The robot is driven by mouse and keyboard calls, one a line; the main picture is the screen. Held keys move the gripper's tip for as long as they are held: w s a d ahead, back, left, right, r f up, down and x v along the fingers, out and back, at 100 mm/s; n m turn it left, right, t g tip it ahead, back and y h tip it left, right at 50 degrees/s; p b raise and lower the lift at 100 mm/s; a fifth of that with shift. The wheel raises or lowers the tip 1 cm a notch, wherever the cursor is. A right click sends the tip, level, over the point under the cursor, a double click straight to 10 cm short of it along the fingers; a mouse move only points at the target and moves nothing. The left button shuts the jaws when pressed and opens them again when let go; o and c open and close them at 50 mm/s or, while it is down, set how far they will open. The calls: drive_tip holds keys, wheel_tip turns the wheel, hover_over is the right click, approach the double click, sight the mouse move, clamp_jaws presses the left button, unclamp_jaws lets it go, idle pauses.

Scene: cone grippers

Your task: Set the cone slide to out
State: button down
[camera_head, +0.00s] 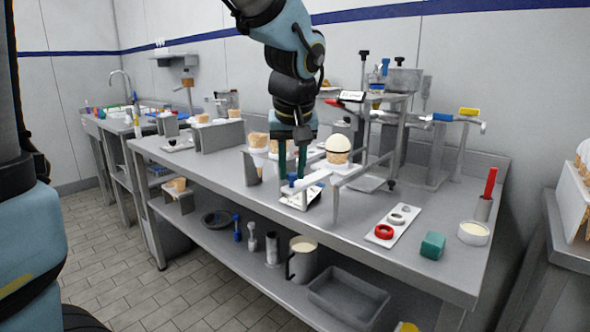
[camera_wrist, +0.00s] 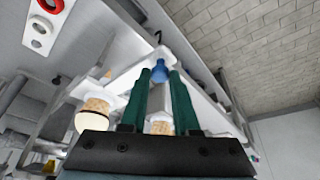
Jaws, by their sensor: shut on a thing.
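My gripper (camera_head: 292,172) reaches down over the front of the steel table with its two green fingers. In the wrist view its fingertips (camera_wrist: 160,78) are shut on a blue knob (camera_wrist: 160,67). The knob stands on a white slide (camera_wrist: 190,50). The slide also shows in the head view (camera_head: 316,178), jutting toward the table's front edge, with a dark and white plate below it. Cones in holders stand close behind the fingers; one carries a pale scoop (camera_head: 338,144). My fingers hide part of the slide and some cones.
The steel table (camera_head: 240,195) carries metal stands and a dispenser frame (camera_head: 395,115) close behind my gripper. To the right are a white tray (camera_head: 403,224) with red and grey rings, a green block (camera_head: 432,245) and a tub (camera_head: 474,233). A lower shelf holds a pitcher (camera_head: 302,262).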

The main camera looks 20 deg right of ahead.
drive_tip(key=shift+s+a+f, duration=0.1)
drive_tip(key=shift+a, duration=0.15)
drive_tip(key=c, duration=0.7)
unclamp_jaws()
drive_tip(key=v, duration=1.1)
drive_tip(key=w+a+f+g+p, duration=0.1)
drive_tip(key=w+a+f+p, duration=0.3)
drive_tip(key=a+f, duration=0.85)
drive_tip(key=a, duration=0.2)
drive_tip(key=s+a+f+n+g+p, duration=0.1)
drive_tip(key=a+f, duration=0.2)
drive_tip(key=a, duration=0.2)
drive_tip(key=a+f+n+y, duration=0.1)
drive_tip(key=a+f, duration=0.2)
drive_tip(key=a, duration=0.2)
drive_tip(key=shift+s+a+g+p, duration=0.2)
drive_tip(key=shift+a+g+p, duration=0.1)
drive_tip(key=shift+a+g, duration=0.1)
